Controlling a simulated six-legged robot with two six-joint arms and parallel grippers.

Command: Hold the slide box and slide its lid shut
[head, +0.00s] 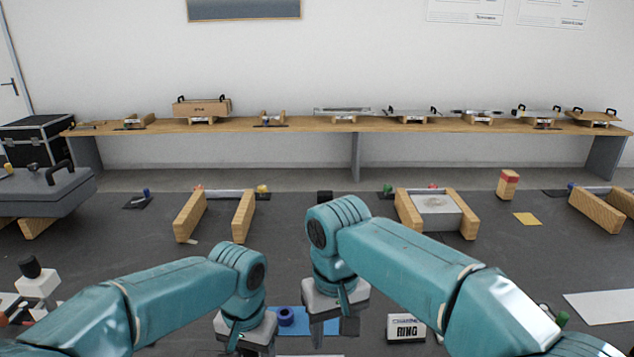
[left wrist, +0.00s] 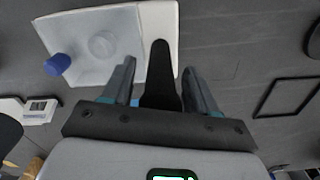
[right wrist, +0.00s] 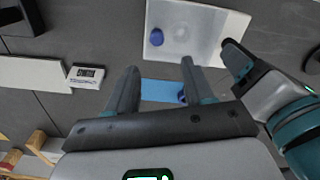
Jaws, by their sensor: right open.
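The white slide box (right wrist: 238,22) is at the top of both wrist views. Its pale see-through lid (left wrist: 85,30) bears a blue knob (left wrist: 57,64), and a round shape shows faintly through it. In the head view the box is mostly below the picture. My left gripper (left wrist: 160,75) has its fingers apart at the box's edge, a dark upright tab between them. I cannot tell whether they touch the tab. My right gripper (right wrist: 160,75) is open and empty beside the box, its fingertips short of it; it also shows in the head view (head: 332,320).
A blue mat (head: 348,326) with a blue ring (head: 286,316) lies beyond the box. A RING card (head: 407,328) is right of my right gripper. My two arms are close together. Wooden-railed fixtures (head: 243,215) stand farther back; dark floor between is mostly clear.

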